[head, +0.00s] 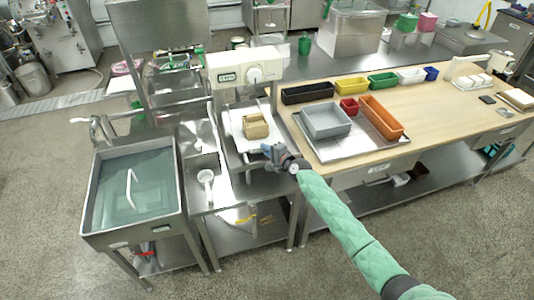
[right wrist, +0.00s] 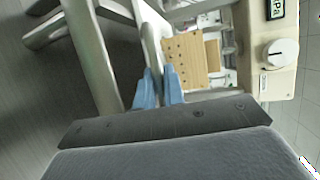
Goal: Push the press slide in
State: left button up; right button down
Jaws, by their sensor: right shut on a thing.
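The press (head: 247,68) is a cream-coloured head with a dial and a small green display, at the centre of the head view. Its pale slide (head: 237,130) sticks out below it toward me, with a perforated wooden box (head: 256,127) on it. My right gripper (head: 267,151) is at the near right of the slide. In the right wrist view, its blue fingertips (right wrist: 159,84) are closed around a pale metal bar (right wrist: 152,48), which looks like the slide's handle. The wooden box and the press's dial show beyond it. My left gripper is not in view.
A water-filled sink (head: 108,222) stands at the left. A wooden table (head: 440,100) at the right holds a metal tray (head: 322,155) with grey, red and orange bins. A white ladle (head: 206,180) lies on the steel counter left of the press.

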jog(key=c, duration=1.8)
grip_release()
jog(key=shift+f, duration=0.1)
jog(key=shift+d, duration=0.1)
